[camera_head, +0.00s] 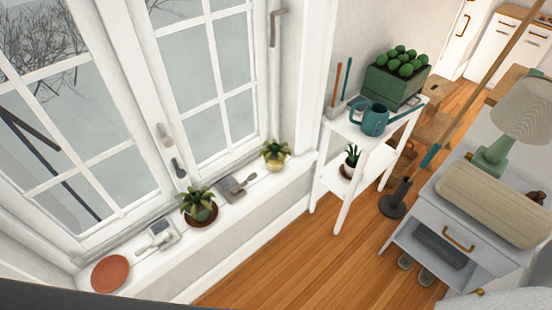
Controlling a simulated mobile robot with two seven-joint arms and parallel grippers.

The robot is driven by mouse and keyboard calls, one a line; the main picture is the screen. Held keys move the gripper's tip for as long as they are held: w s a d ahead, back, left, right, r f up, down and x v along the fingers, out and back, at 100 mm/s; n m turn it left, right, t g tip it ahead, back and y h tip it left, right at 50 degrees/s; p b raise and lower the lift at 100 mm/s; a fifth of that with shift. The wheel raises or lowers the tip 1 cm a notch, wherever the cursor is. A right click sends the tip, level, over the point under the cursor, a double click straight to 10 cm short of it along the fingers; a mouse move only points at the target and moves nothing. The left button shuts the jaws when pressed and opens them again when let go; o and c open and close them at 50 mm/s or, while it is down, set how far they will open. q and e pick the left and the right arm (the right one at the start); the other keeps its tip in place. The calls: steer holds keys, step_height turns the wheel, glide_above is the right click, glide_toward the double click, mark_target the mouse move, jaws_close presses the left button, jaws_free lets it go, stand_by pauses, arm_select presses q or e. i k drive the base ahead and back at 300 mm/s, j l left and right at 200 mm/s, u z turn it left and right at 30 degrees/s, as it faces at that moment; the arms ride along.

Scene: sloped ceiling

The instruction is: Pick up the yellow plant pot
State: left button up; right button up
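The yellow plant pot (276,163) stands upright at the right end of the white window sill, with a small green leafy plant (273,149) in it. The leaves cover part of its rim. Neither of my grippers is in view, and nothing touches the pot from my side.
The sill (142,253) also holds a terracotta dish (110,273), small tools and a brown pot (201,216). A white shelf stand (342,203) with a green planter (390,87) and teal watering can (374,121) stands right. A grey nightstand (442,225) is further right. Wooden floor (290,262) lies clear between.

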mark_target(275, 154)
steer(key=i+l+z, duration=0.1)
steer(key=i+l, duration=0.85)
steer(key=i, duration=0.15)
steer(key=z, duration=0.05)
